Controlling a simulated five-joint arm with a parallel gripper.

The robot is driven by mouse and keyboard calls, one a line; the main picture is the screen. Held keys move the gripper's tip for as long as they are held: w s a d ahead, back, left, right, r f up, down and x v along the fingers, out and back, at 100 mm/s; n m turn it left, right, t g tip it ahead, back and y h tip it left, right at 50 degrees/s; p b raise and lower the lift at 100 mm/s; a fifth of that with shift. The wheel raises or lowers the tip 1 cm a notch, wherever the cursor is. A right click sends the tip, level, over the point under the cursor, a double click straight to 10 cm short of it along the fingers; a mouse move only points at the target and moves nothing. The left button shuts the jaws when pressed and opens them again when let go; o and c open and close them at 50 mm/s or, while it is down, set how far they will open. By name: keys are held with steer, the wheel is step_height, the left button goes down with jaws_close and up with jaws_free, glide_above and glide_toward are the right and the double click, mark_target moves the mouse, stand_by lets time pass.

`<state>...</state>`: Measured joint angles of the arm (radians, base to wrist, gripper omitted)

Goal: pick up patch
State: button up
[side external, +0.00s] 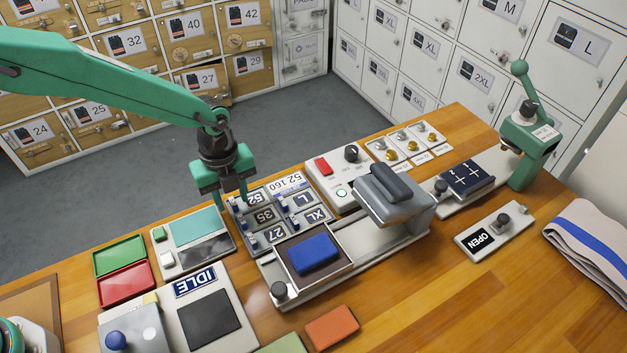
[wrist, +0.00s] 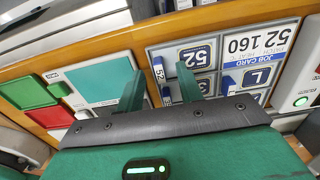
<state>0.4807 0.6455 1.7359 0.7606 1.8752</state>
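My gripper (side external: 222,200) is open, its green fingers pointing down over the left edge of the job card board (side external: 276,190). A plain blue pad (side external: 313,253) lies on the dark plate of the press (side external: 395,193).
Green (side external: 119,254) and red (side external: 126,283) trays and a teal-topped device (side external: 194,228) lie left of the board. An IDLE unit (side external: 205,315) is in front. A control box (side external: 340,175) stands behind right. Bare wood shows at lower right.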

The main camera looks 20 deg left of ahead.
steer(key=shift+f, duration=0.3)
jaws_close()
stand_by(0.3)
